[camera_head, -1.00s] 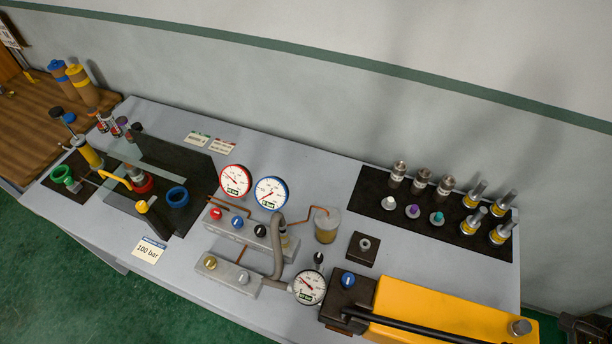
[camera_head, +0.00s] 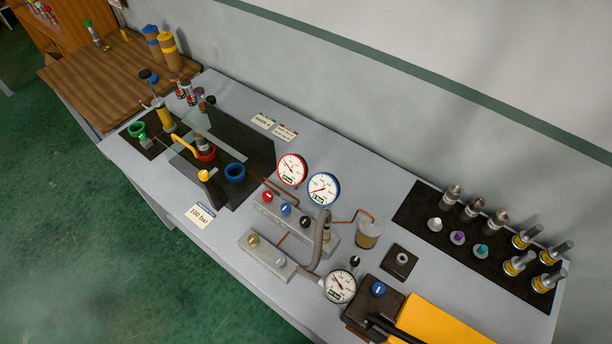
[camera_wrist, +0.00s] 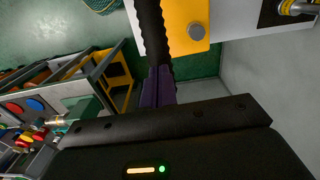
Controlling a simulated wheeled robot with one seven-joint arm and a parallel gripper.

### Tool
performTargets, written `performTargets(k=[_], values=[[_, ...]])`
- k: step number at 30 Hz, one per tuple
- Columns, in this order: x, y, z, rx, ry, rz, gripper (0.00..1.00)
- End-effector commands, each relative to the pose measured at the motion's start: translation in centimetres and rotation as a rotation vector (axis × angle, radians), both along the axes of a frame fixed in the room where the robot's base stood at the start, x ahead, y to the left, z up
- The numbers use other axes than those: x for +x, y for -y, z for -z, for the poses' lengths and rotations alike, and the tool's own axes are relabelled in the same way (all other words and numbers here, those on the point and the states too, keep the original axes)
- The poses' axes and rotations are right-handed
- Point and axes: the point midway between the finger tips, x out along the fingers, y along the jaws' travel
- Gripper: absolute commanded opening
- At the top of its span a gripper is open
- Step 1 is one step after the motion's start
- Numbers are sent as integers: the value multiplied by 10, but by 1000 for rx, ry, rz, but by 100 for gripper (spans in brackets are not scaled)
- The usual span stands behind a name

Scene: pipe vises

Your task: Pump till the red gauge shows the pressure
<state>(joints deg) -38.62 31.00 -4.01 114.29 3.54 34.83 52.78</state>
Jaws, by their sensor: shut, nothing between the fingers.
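The red-rimmed gauge (camera_head: 292,169) stands on the bench in the head view; its needle is too small to read exactly. A card (camera_head: 201,214) reading "100 bar" lies at the bench's front left. The yellow pump (camera_head: 440,322) is at the bottom right, partly cut off, with its black lever (camera_head: 390,328) along it. In the wrist view the ribbed black grip (camera_wrist: 152,32) of the lever reaches down to my gripper's purple fingers (camera_wrist: 158,88). My gripper is shut and empty, close to the grip; whether they touch is unclear. The head view does not show my gripper.
A blue-rimmed gauge (camera_head: 323,188) stands beside the red one, and a third gauge (camera_head: 340,286) near the pump. A black mat (camera_head: 415,215) with several fittings lies at right. A glass cup (camera_head: 369,233) stands between.

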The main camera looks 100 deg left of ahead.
Motion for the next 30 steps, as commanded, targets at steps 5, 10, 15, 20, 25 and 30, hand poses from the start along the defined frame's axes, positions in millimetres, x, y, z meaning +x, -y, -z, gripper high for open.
performTargets(k=[5, 10, 15, 20, 25, 30], values=[[2, 1, 11, 0, 0, 1, 0], [5, 2, 24, 0, -1, 0, 0], [8, 3, 36, -1, -1, 0, 0], [11, 4, 46, -1, -1, 0, 0], [13, 5, 57, 0, -2, 1, 0], [14, 6, 57, -1, -1, 0, 0]])
